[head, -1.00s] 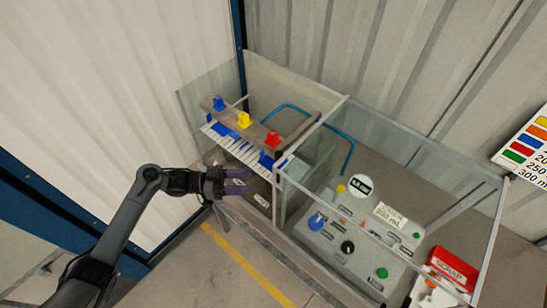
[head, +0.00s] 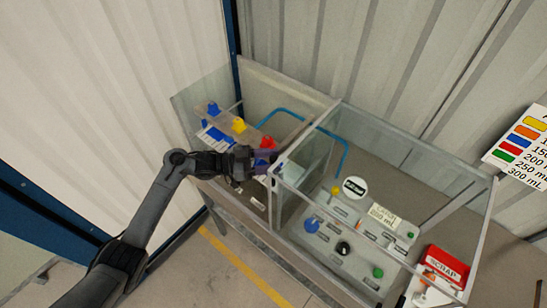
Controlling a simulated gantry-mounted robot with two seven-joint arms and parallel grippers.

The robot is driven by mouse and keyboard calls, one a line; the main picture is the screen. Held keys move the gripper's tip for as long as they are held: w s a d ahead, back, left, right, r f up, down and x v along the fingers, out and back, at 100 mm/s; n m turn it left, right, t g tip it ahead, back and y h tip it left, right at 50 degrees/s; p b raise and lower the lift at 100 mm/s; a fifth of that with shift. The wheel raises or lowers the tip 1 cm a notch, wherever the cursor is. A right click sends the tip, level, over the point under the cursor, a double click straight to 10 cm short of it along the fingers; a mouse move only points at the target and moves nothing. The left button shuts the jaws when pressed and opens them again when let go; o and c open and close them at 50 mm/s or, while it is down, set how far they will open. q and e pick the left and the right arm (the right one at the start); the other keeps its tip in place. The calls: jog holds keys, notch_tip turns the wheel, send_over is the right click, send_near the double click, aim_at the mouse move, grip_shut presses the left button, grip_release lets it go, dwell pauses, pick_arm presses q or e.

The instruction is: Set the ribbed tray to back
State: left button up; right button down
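A blue and white striped piece (head: 216,136), which may be the ribbed tray, lies below the bar with blue, yellow and red pieces in the left clear-walled bay. My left gripper (head: 268,161), with purple fingers, is over the right end of this bay, close to the red piece (head: 267,143). I cannot tell whether it touches anything or how far its fingers are apart. My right gripper is not in view.
The blue piece (head: 213,109) and yellow piece (head: 239,125) stand on the bar. Clear walls surround the bays. The right bay holds a grey control panel (head: 346,250) with knobs. A red scrap bin (head: 446,265) stands at the right. A blue tube (head: 345,160) arches behind.

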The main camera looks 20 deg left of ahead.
pick_arm(q)
jog(key=shift+w+d, duration=0.25)
jog(key=shift+d, duration=0.25)
jog(key=shift+c, duration=0.5)
grip_shut()
